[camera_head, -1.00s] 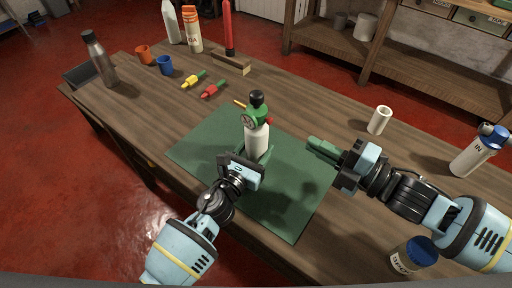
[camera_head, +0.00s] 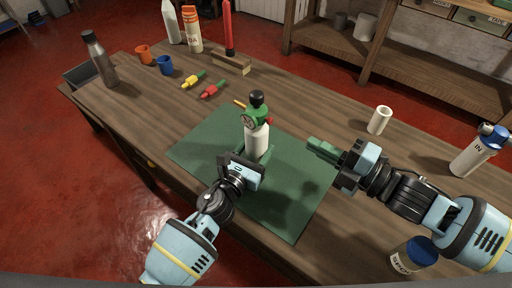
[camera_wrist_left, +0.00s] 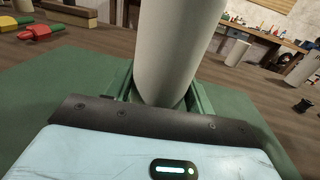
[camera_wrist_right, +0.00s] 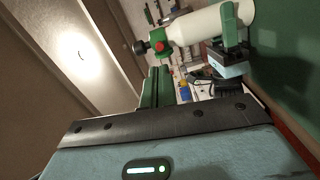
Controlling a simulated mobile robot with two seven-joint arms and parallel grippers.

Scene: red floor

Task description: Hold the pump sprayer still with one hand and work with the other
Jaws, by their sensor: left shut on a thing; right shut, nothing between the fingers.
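The pump sprayer (camera_head: 257,136) has a white bottle, a green head, a black knob on top and a red part at its right side. It stands upright on the green mat (camera_head: 205,148). My left gripper (camera_head: 256,157) is shut on the lower part of its bottle. The white bottle fills the middle of the left wrist view (camera_wrist_left: 172,50) between the green fingers. My right gripper (camera_head: 318,146) is shut and empty, to the right of the sprayer and apart from it. The sprayer also shows in the right wrist view (camera_wrist_right: 205,25), beyond the shut green fingers.
A cream cylinder (camera_head: 379,120), a blue-topped bottle (camera_head: 470,155) and a blue-lidded jar (camera_head: 413,257) stand at the right. Yellow (camera_head: 193,80) and red (camera_head: 213,89) pieces lie behind the mat. Cups and bottles stand at the far left. The mat's front right is clear.

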